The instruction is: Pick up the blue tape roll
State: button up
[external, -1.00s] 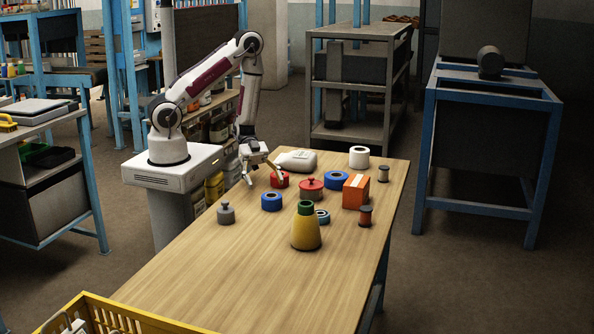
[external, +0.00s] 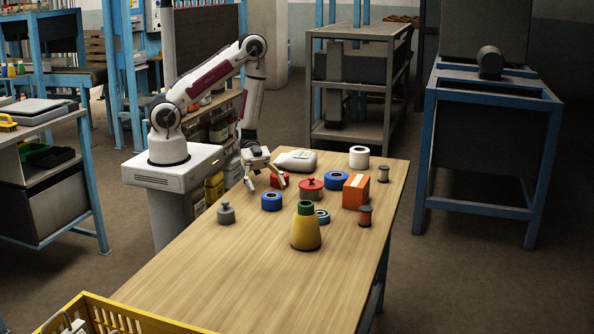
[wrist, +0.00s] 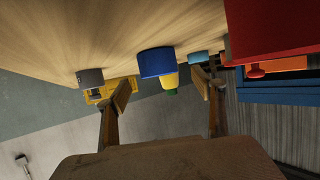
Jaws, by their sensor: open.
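A blue tape roll (external: 271,201) lies on the wooden table in front of my gripper (external: 266,183). In the wrist view this roll (wrist: 156,63) shows ahead, between my open fingers (wrist: 162,88), and apart from them. A second blue roll (external: 336,180) lies farther right, beside the orange box. A smaller teal roll (external: 322,216) is partly hidden behind the yellow cone-shaped bottle.
A red lidded pot (external: 311,189), orange box (external: 356,191), yellow bottle with green top (external: 306,228), grey weight (external: 226,213) and white case (external: 296,161) surround the rolls. Spools and a white roll (external: 359,157) stand right. The near table (external: 235,275) is clear.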

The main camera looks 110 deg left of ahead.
aim_at(270, 194)
jog(key=shift+w+d+f, duration=0.15)
jog(key=shift+w+d, duration=0.45)
jog(key=shift+d, duration=0.35)
jog(key=shift+x, duration=1)
jog(key=c, duration=1.2)
